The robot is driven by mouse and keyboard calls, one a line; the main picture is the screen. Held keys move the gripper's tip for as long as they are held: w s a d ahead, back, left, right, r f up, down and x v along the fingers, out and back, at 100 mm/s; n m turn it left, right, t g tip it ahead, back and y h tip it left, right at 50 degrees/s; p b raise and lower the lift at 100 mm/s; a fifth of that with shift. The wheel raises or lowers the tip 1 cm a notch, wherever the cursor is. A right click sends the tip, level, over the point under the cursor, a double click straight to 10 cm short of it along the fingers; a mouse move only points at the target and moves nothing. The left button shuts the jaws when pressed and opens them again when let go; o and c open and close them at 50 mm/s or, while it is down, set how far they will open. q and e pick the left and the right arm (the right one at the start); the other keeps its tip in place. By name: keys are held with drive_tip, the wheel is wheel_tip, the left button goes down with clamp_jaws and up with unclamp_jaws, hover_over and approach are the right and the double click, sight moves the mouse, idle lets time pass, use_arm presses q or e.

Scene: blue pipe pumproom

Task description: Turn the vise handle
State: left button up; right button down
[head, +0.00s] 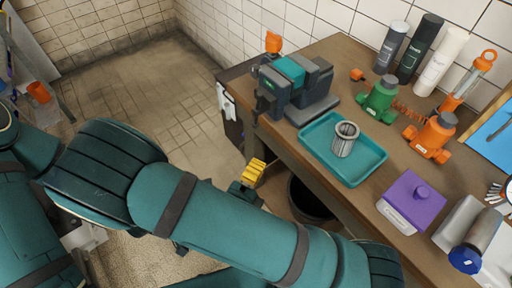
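A dark grey vise (308,103) with a teal block on top stands on the left end of the wooden workbench. An orange piece (273,42), which looks like the end of its handle, sticks up at the vise's far left. The rest of the handle is hard to make out. My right gripper (254,172), with yellow ridged fingers, is below and left of the vise, beside the bench's front edge and apart from the vise. The finger gap cannot be seen from here. My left gripper is not visible.
On the workbench (393,165) are a teal tray (368,164) with a metal cylinder (344,139), green (379,99) and orange (431,136) fittings, a purple-topped box (412,203) and several bottles. A dark bin (309,204) stands below. Open floor lies to the left.

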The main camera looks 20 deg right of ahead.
sight(261, 109)
drive_tip(key=w+d+r+b, duration=0.1)
drive_tip(key=w+d, duration=0.3)
drive_tip(key=w, duration=0.6)
drive_tip(key=shift+w+d+b, duration=0.2)
drive_tip(key=shift+d+b, duration=0.2)
drive_tip(key=shift+b, duration=0.35)
drive_tip(key=shift+r, duration=0.15)
drive_tip(key=shift+w+a+p, duration=0.3)
drive_tip(key=shift+w+p, duration=0.25)
drive_tip(key=shift+p, duration=0.6)
drive_tip(key=shift+s, duration=0.1)
